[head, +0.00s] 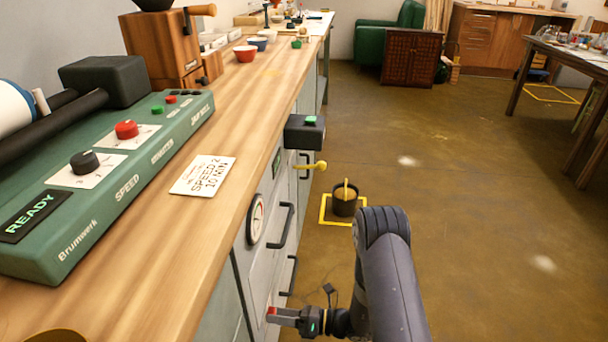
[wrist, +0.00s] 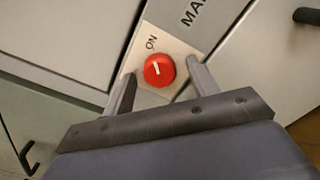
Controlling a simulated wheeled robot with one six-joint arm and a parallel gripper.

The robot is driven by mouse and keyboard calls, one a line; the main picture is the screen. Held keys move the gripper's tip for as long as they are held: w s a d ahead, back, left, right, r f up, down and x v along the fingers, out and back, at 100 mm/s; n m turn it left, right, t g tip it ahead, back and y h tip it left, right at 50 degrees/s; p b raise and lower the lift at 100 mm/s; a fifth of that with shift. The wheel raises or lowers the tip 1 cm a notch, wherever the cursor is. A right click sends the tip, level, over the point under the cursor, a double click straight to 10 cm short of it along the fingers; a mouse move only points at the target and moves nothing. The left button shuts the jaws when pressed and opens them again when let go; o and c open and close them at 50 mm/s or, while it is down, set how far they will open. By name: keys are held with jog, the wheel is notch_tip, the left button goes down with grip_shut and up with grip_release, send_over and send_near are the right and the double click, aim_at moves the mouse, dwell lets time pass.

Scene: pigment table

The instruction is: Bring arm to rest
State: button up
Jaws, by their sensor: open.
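My gripper (head: 288,316) is low at the front of the cabinet below the wooden counter, at the bottom of the head view. In the wrist view my gripper (wrist: 157,84) is open, with one finger on each side of a red round knob (wrist: 159,70). The knob sits on a pale plate marked "ON", and its white line points roughly toward that word. I cannot tell whether the fingers touch the knob. My dark arm reaches down at the lower middle of the head view.
A green machine (head: 110,180) reading "READY" and a card (head: 203,175) lie on the counter (head: 262,100). Handles, a gauge (head: 255,219) and a yellow tap (head: 311,166) jut from the cabinet front. A black bucket (head: 345,203) stands on the floor. Floor to the right is open.

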jog(key=n, duration=1)
jog(key=shift+n+b, duration=0.35)
jog(key=shift+n, duration=0.05)
dwell(0.3)
